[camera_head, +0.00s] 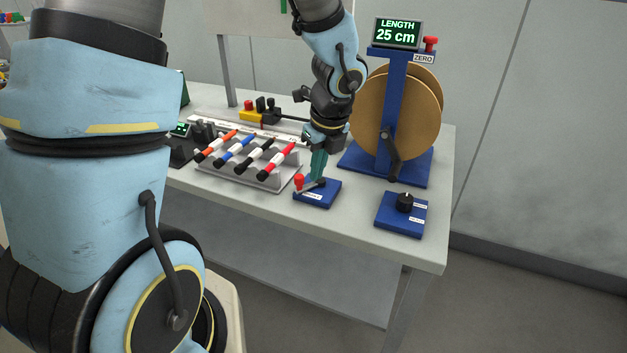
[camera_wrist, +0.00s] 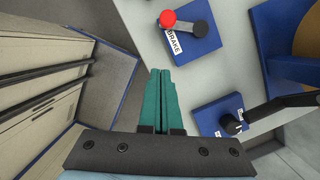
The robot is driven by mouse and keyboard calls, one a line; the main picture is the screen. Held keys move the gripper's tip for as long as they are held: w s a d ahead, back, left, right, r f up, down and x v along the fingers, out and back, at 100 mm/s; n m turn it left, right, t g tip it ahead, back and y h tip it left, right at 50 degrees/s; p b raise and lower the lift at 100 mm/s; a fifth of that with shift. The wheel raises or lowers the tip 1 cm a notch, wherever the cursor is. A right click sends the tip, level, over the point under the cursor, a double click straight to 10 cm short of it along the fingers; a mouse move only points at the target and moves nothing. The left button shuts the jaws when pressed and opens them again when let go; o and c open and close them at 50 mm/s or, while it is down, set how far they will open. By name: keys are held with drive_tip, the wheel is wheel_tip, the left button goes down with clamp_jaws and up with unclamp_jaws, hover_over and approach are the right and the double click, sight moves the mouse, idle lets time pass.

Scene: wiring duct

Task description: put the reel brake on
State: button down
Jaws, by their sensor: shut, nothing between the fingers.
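The reel brake (camera_head: 317,199) is a small blue plate with a short lever ending in a red knob (camera_head: 299,181). It lies near the table's front edge, and the lever points left from its pivot. In the wrist view the brake (camera_wrist: 198,46) is at the top with its BRAKE label, and the red knob (camera_wrist: 167,18) shows clearly. My gripper (camera_head: 318,178) has teal fingers, shut and empty. In the head view they overlap the brake near the lever; in the wrist view the fingertips (camera_wrist: 160,72) lie below the knob, apart from it. Their height above the plate is unclear.
The reel (camera_head: 425,100) stands behind on a blue base with a crank, under a 25 cm display (camera_head: 397,34). A blue knob box (camera_head: 401,218) sits front right. A rack of coloured markers (camera_head: 243,172) is to the left.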

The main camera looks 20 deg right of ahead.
drive_tip(key=shift+v, duration=2.1)
drive_tip(key=a+n+g+h, duration=0.1)
drive_tip(key=a+n, duration=2.2)
drive_tip(key=n, duration=0.7)
drive_tip(key=shift+s+r+n, duration=0.4)
